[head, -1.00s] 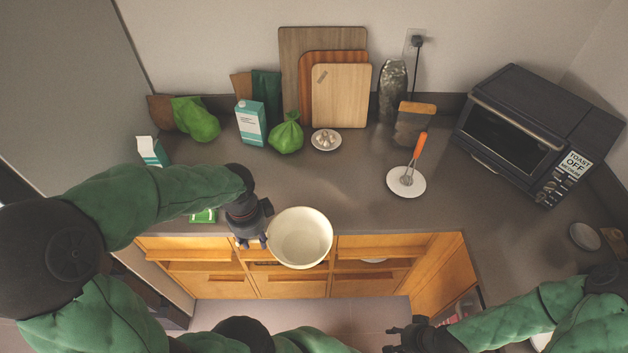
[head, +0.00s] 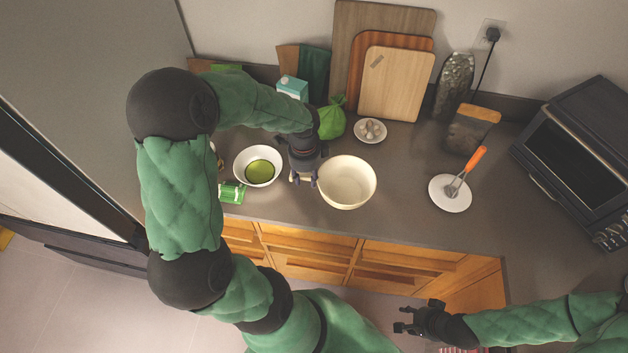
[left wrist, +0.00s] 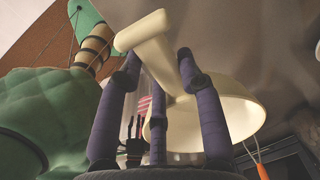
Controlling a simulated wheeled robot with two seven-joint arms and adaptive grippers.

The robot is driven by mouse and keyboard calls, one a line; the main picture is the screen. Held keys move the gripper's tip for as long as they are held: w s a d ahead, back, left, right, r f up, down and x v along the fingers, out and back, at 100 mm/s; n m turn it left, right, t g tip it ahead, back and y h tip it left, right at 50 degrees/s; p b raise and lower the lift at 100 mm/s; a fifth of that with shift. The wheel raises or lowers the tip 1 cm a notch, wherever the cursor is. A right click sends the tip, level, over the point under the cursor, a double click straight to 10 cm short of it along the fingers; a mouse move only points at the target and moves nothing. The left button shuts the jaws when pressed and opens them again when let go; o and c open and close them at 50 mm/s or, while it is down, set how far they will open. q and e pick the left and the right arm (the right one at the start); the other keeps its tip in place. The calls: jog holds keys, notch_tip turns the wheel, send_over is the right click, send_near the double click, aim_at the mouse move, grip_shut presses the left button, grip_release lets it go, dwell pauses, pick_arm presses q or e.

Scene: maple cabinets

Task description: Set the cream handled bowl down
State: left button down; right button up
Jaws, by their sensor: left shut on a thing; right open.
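The cream handled bowl (head: 347,183) is upright and empty over the front part of the counter in the head view. I cannot tell from above whether it touches the counter. My left gripper (head: 306,176) is at the bowl's left side, shut on its handle. In the left wrist view, the handle (left wrist: 150,45) passes between the purple fingers (left wrist: 158,100), and the bowl's wall (left wrist: 215,110) shows behind them. My right gripper (head: 408,322) is open and empty, low in the head view, away from the counter and the bowl.
A white bowl with green contents (head: 258,167) and a green box (head: 232,192) stand left of my left gripper. A small plate (head: 370,131) is behind the cream bowl. A white plate with an orange-handled whisk (head: 450,194) is to its right, with bare counter between.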

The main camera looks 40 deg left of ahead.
aim_at(332, 184)
pick_arm(q)
jog(key=w+f, duration=0.1)
jog(key=f, duration=0.1)
jog(key=w+f, duration=0.1)
jog(key=f, duration=0.2)
jog(key=w+a+f, duration=0.1)
jog(key=w+f, duration=0.1)
jog(key=f, duration=0.1)
jog(key=shift+f+b, duration=0.2)
jog(key=shift+b, duration=0.2)
jog(key=c, duration=1.2)
grip_release()
jog(key=shift+f, duration=0.1)
jog(key=shift+c, duration=0.2)
jog(key=o, duration=0.4)
